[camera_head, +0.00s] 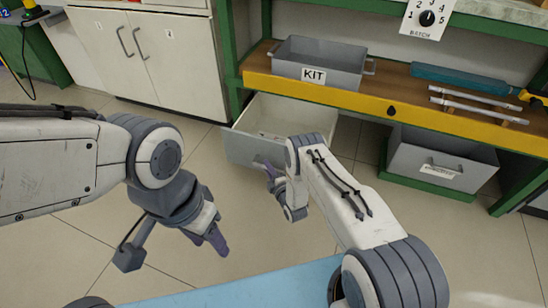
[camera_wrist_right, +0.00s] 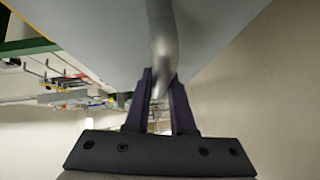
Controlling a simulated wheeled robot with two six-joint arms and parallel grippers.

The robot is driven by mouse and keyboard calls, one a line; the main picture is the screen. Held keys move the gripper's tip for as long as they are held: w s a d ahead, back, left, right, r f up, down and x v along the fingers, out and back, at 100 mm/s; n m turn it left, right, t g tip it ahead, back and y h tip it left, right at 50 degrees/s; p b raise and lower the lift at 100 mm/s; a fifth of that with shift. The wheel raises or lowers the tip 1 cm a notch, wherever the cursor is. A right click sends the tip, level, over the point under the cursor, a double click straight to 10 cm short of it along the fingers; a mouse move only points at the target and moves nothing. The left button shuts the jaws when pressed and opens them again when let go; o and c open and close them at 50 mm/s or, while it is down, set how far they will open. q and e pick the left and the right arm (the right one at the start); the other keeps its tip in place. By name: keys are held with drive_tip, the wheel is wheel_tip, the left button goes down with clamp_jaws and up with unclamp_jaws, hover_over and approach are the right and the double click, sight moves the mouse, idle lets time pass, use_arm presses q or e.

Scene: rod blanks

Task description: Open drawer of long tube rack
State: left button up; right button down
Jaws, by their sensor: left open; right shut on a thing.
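A grey drawer (camera_head: 245,150) under the bench at the centre of the head view stands pulled out, its pale inside visible from above. A few small things seem to lie in it, too small to tell. In the right wrist view its grey front panel (camera_wrist_right: 90,25) fills the top, with a round metal handle (camera_wrist_right: 162,35). My right gripper (camera_wrist_right: 160,80) is shut on this handle; it also shows at the drawer front in the head view (camera_head: 268,170), partly hidden by my arm. My left gripper (camera_head: 218,240) is open and empty, hanging over the floor, apart from the drawer.
A grey bin marked KIT (camera_head: 318,65) stands on the yellow-edged bench (camera_head: 350,98). A second grey drawer or bin (camera_head: 440,160) with a label is at the lower right. White cabinets (camera_head: 150,55) stand at the left. The floor (camera_head: 270,235) before the drawer is clear.

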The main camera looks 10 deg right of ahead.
drive_tip(key=shift+s+a+p, duration=0.25)
drive_tip(key=shift+s+a, duration=0.2)
drive_tip(key=shift+s, duration=0.2)
drive_tip(key=shift+s+a+p, duration=0.25)
drive_tip(key=shift+s+a, duration=0.15)
drive_tip(key=shift+s, duration=0.25)
drive_tip(key=c, duration=0.8)
unclamp_jaws()
drive_tip(key=shift+o, duration=0.2)
drive_tip(key=p+v, duration=0.4)
drive_tip(key=v, duration=0.6)
drive_tip(key=shift+s+p, duration=0.2)
drive_tip(key=shift+p, duration=0.2)
